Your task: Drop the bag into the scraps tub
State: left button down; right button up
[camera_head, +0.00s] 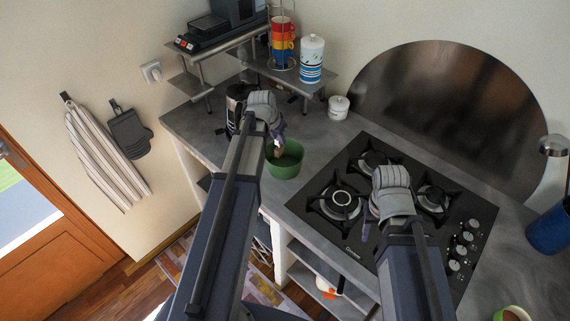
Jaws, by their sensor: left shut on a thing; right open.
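The green scraps tub (285,168) stands on the grey counter, left of the hob. My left gripper (278,140) is at the tub's back-left side, over or close to its rim. It is shut on the bag (270,150), of which only a small brownish part shows below the fingers. The arm hides the rest of the bag and the tub's left edge. I cannot tell how high the bag is above the tub. My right gripper (368,230) is over the front-left part of the hob, apart from the tub, and is open.
The black gas hob (330,222) fills the middle of the counter (190,125). A kettle (236,100) stands behind my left gripper. A white pot (338,106) is at the back, below a shelf with stacked cups (282,45) and a canister (312,60). A blue container (546,232) is far right.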

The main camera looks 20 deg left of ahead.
pick_arm(q)
jog(key=c, duration=0.7)
grip_release()
jog(key=shift+c, duration=0.2)
jog(key=shift+r, duration=0.1)
pick_arm(e)
jog(key=shift+r, duration=0.15)
pick_arm(q)
jog(key=p+v, duration=0.7)
jog(key=shift+s+r, duration=0.2)
jog(key=shift+r, duration=0.05)
pick_arm(e)
notch_tip(320, 180, up, 7)
notch_tip(320, 180, down, 11)
jog(key=b, duration=1)
jog(key=shift+b, duration=0.4)
pick_arm(q)
jog(key=s+d+f+m+g, duration=0.1)
jog(key=s+d+f, duration=0.3)
jog(key=s+d, duration=0.2)
jog(key=s+d+f+g+y, duration=0.1)
jog(key=s+d+f, duration=0.3)
jog(key=d, duration=0.7)
jog(key=s+d+f+m+g+y, duration=0.1)
jog(key=s+d+f, duration=0.3)
jog(key=s+d, duration=0.4)
jog(key=shift+s+d+f+m+g, duration=0.3)
jog(key=shift+s+d+g, duration=0.1)
jog(key=shift+g, duration=0.5)
